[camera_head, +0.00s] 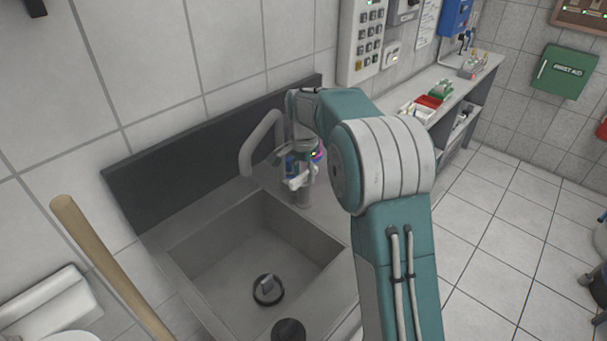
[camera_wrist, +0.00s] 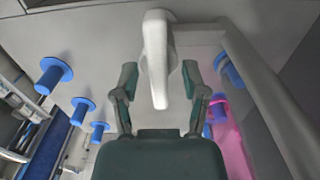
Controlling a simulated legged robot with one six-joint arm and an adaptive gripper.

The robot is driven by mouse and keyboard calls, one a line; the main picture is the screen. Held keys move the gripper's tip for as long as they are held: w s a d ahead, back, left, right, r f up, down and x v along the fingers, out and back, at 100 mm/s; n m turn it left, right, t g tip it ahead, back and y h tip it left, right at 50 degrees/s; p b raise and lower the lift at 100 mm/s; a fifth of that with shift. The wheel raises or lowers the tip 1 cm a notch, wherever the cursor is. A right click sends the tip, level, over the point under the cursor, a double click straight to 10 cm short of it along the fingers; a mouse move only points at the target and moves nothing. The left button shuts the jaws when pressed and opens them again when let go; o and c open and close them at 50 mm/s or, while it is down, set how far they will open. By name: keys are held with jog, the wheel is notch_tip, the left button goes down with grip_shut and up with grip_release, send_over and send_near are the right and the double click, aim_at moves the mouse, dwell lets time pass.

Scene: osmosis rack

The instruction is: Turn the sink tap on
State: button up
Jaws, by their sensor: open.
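The sink tap has a curved grey spout (camera_head: 262,140) rising behind the basin. In the wrist view a pale lever handle (camera_wrist: 157,62) sits between the two fingers of my gripper (camera_wrist: 160,98). The fingers are open on either side of it, with a gap showing on both sides. The grey spout (camera_wrist: 265,95) runs down the right side of that view. In the head view my gripper (camera_head: 299,178) is at the right rear of the sink (camera_head: 190,262), just right of the spout; my arm partly hides this area.
A dark drain plug (camera_head: 267,290) lies in the basin. A wooden handle (camera_head: 105,262) leans at the front left. A counter with a red tray (camera_head: 429,102) extends to the right rear. Blue-capped items (camera_wrist: 53,75) and a pink object (camera_wrist: 232,140) flank my gripper.

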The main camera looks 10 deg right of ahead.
jog(key=shift+f, duration=0.3)
grip_shut()
jog(key=shift+m, duration=0.4)
jog(key=m, duration=0.3)
jog(key=shift+m, duration=2.1)
